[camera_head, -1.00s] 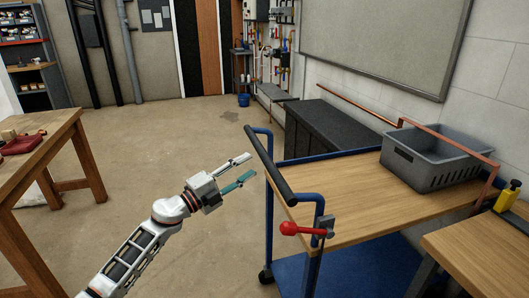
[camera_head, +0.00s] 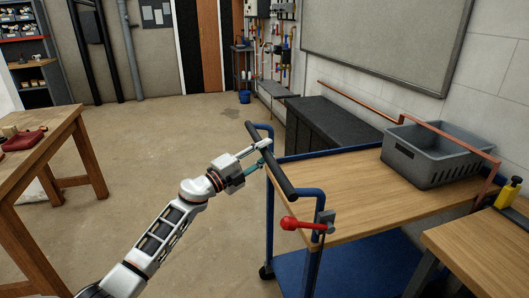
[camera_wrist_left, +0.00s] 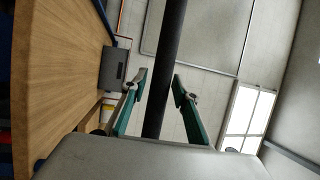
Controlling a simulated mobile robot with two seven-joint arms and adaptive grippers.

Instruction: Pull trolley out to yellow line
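The trolley has a wooden top (camera_head: 365,200), a blue frame and a black handle bar (camera_head: 281,178) at its near-left end. A lever with a red knob (camera_head: 289,223) is fixed at the handle's near post. My left gripper (camera_head: 264,151) is at the far half of the bar. In the left wrist view the bar (camera_wrist_left: 170,45) runs between the two open fingers (camera_wrist_left: 160,88), with a gap visible on each side. A grey crate (camera_head: 425,168) sits on the trolley top. My right gripper is not in view, and no yellow line shows.
A wooden table (camera_head: 30,170) is at the left. A dark chest (camera_head: 335,130) is behind the trolley. The floor (camera_head: 165,135) between table and trolley is clear.

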